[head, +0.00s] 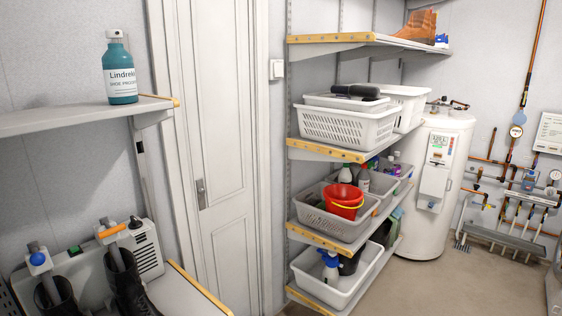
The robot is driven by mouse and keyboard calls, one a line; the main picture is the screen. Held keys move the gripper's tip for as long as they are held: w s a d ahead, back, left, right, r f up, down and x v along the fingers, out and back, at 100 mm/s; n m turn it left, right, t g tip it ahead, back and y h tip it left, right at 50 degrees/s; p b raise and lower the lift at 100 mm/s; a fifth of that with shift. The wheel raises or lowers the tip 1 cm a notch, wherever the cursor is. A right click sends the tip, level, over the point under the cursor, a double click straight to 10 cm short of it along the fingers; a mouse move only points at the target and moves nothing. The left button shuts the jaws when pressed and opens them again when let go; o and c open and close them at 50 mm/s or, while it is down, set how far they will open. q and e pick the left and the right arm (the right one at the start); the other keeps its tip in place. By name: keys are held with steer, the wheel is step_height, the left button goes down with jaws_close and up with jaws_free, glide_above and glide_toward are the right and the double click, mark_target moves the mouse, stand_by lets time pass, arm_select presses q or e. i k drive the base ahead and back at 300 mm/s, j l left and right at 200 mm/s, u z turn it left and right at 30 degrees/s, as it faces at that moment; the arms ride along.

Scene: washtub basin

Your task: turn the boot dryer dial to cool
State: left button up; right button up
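The boot dryer (150,252) appears to be the white unit with a slotted grille at the lower left, with pale tubes rising from dark boots in front of it. One dark boot (126,285) is on the right tube, and another boot (56,297) is at the bottom left edge. A round blue part (37,259) sits on the left tube and an orange bar (112,231) on the right one. A small green part (74,250) shows between them. I cannot tell which part is the dial, or its setting. Neither of my grippers is in view.
A wall shelf (60,116) with a teal bottle (120,70) overhangs the dryer. A closed door (215,150) stands beside it. Shelving with white baskets (345,125) and a red bucket (343,200) is in the middle. A white tank (430,225) stands right; floor (430,285) is clear in front.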

mark_target(135, 224)
steer(key=u, duration=1.25)
